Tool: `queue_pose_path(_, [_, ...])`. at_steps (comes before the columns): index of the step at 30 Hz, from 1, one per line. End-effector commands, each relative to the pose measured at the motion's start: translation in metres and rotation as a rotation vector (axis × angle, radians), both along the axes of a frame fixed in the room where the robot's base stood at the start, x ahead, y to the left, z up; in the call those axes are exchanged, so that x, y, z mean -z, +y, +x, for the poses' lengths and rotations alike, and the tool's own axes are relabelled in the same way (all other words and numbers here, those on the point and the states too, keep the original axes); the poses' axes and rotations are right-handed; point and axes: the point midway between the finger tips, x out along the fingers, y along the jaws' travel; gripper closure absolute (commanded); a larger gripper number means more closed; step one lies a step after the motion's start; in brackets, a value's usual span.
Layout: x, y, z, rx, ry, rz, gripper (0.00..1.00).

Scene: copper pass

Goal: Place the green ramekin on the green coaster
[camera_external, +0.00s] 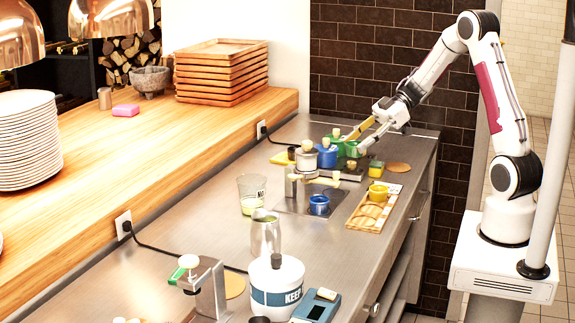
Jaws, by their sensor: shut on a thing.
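My gripper (355,142) is at the far end of the steel counter, pointing down and left. Its fingers are shut on a small green thing, which looks like the green ramekin (351,149). It is partly hidden by the fingers and the pots nearby. I cannot tell whether it touches what is below. I cannot make out a green coaster for certain. A flat round tan disc (398,167) lies to the right of the gripper.
A blue pot (326,157) and a pale pot (305,160) stand close left of the gripper. A small green-and-yellow cup (376,168) stands below right. A wooden tray (359,222) holds a yellow ramekin (377,194). A blue ramekin (319,206) stands nearer.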

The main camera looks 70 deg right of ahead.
Motion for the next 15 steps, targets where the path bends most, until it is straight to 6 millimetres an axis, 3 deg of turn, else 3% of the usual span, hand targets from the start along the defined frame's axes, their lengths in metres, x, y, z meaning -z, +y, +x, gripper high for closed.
queue_pose_path(8, [-0.01,-0.03,0.029,0.192,-0.002,0.0,0.86])
queue_pose_path(15, [-0.031,-0.079,0.056,0.476,-0.004,0.0,0.86])
